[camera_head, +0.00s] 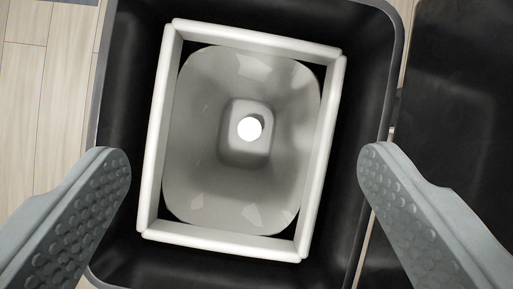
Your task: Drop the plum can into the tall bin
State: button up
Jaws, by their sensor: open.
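My gripper (245,160) is open, with its two grey studded fingers wide apart at the lower left and lower right. Nothing is between the fingertips. Below is a black bin (122,85) with a grey rim, seen from above; I take it to be the tall bin, though its height is hard to judge. A white square frame (158,130) sits inside it around a grey, rounded hollow (200,120). At the hollow's centre is a small raised square with a bright white disc (249,129). I see no plum-coloured can.
A second dark surface or container (455,90) stands close on the right, with a narrow gap between. Light wooden floor (45,100) shows at the left. A blue-grey patch (28,20) is at the top left corner.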

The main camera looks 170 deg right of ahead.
jog(key=v, duration=1.1)
jog(key=shift+s+r, duration=0.15)
jog(key=shift+r, duration=0.15)
jog(key=shift+r, duration=0.1)
jog(key=s+r+t, duration=0.3)
jog(key=s+r, duration=0.3)
jog(key=r, duration=0.4)
jog(key=s+r+t, duration=0.3)
jog(key=s+r, duration=0.4)
jog(key=r, duration=0.2)
jog(key=s+r+t, duration=0.2)
jog(key=s+r, duration=0.4)
jog(key=s, duration=0.2)
jog(key=s+d+r+n+t, duration=0.1)
jog(key=s+r+t, duration=0.2)
jog(key=s+r, duration=0.3)
jog(key=s, duration=0.3)
jog(key=shift+r+n+y, duration=0.2)
jog(key=shift+n+y, duration=0.1)
jog(key=shift+y, duration=0.1)
